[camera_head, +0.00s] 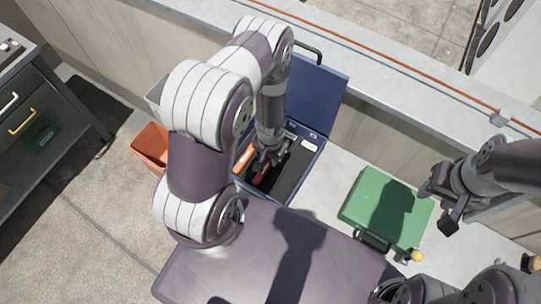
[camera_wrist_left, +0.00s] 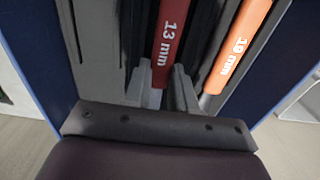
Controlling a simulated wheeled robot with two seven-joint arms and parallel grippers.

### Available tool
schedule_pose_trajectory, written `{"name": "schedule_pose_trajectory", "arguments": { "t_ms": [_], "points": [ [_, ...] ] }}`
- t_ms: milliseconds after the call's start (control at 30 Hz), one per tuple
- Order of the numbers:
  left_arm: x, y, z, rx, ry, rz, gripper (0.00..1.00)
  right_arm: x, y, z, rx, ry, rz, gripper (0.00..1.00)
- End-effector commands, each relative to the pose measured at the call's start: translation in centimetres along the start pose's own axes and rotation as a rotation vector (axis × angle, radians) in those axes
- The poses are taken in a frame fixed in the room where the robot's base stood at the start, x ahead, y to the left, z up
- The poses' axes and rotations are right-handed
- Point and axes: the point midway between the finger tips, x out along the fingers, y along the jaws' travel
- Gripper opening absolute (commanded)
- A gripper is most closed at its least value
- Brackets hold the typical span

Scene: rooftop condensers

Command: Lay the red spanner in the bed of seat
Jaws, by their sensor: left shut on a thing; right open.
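The red spanner (camera_wrist_left: 170,35), marked 13 mm, lies lengthwise between the fingers of my left gripper (camera_wrist_left: 164,78), which is shut on it. In the head view my left gripper (camera_head: 264,158) reaches down into the open blue case (camera_head: 318,92). The spanner is over or in a long slot of the grey foam (camera_wrist_left: 107,40); I cannot tell whether it touches the bottom. An orange spanner (camera_wrist_left: 241,45) with a size mark lies in the slot to its right. My right gripper (camera_head: 438,206) is open and empty, above the right edge of the green case.
A closed green case (camera_head: 372,200) lies right of the blue case. An orange bin (camera_head: 151,145) stands to the left. A low wall with an orange pipe (camera_head: 420,62) runs behind. A dark workbench (camera_head: 35,110) is at the far left.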

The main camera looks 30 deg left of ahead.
Motion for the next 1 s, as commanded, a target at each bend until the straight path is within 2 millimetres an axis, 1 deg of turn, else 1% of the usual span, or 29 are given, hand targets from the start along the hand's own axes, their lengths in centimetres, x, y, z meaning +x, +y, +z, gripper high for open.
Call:
{"name": "schedule_pose_trajectory", "arguments": {
  "t_ms": [100,367,400,433,467,667,767,867,1000],
  "points": [
    [0.3,0.0,0.0,0.000,0.000,0.000,0.00,0.3,0.0,0.0,0.000,0.000,0.000,0.43],
    [0.3,0.0,0.0,0.000,0.000,0.000,0.00,0.3,0.0,0.0,0.000,0.000,0.000,0.43],
    [0.4,0.0,0.0,0.000,0.000,0.000,0.38,0.3,0.0,0.0,0.000,0.000,0.000,0.43],
    [0.4,0.0,0.0,0.000,-0.001,0.000,0.48,0.3,0.0,0.0,0.000,0.000,0.000,0.43],
    [0.4,0.0,0.0,0.000,-0.001,0.000,0.55,0.3,0.0,0.0,0.000,0.000,0.000,0.43],
    [0.4,0.0,0.1,0.000,-0.002,0.000,0.55,0.4,0.0,0.0,0.000,0.000,0.000,0.43],
    [-0.1,0.0,0.1,0.000,-0.002,0.000,0.55,0.3,0.0,0.0,0.000,0.000,0.000,0.43],
    [-1.6,0.0,0.0,0.000,0.000,0.000,0.55,0.0,0.0,0.0,0.000,0.000,0.000,0.43],
    [-5.6,0.0,0.0,0.000,0.003,-0.001,0.55,-0.9,0.0,-0.1,0.000,0.000,0.000,0.43]
  ]
}}
